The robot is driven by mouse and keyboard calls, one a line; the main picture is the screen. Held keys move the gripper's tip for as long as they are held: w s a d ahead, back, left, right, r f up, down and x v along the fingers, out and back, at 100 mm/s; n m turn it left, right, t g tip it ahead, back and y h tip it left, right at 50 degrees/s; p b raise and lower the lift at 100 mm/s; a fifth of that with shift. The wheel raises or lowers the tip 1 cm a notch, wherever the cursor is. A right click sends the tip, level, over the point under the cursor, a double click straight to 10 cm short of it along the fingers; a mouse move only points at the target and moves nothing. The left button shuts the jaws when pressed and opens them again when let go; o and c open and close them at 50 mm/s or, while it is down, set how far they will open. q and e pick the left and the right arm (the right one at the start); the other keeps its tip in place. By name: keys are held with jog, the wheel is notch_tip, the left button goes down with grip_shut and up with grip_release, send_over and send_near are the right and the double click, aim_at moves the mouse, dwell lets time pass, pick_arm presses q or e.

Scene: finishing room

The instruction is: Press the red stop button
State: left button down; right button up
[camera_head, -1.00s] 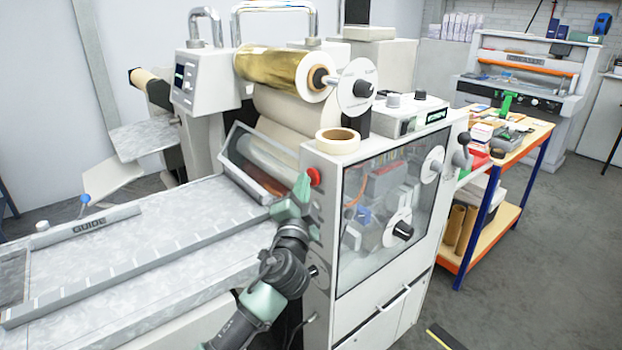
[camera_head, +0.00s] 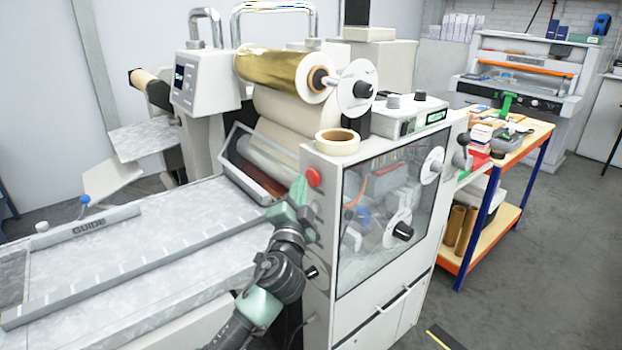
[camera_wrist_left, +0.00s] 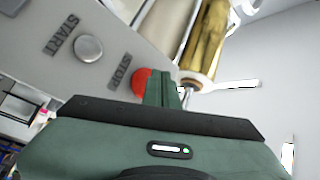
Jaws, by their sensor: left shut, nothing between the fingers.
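The red stop button (camera_head: 313,178) sits near the top of the machine's front end panel. It also shows in the left wrist view (camera_wrist_left: 140,82), beside the STOP label (camera_wrist_left: 119,72) and partly hidden by my fingers. My left gripper (camera_head: 298,186) is shut and empty, with its fingertips just left of the button in the head view. In the left wrist view the shut green fingers (camera_wrist_left: 162,88) overlap the button's right side; I cannot tell whether they touch it. My right gripper is not in view.
A metal START button (camera_wrist_left: 88,48) is beside the stop button. A tape roll (camera_head: 337,141) lies on the machine above it. The feed table (camera_head: 150,250) with its guide extends left. A tool cart (camera_head: 500,180) stands at the right, with open floor in front.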

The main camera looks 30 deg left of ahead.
pick_arm(q)
jog(key=shift+s+a, duration=0.1)
jog(key=shift+s, duration=0.05)
jog(key=s, duration=0.1)
jog(key=s+a, duration=0.1)
jog(key=s, duration=0.1)
jog(key=s+a, duration=0.1)
jog(key=shift+s, duration=0.3)
dwell(0.9)
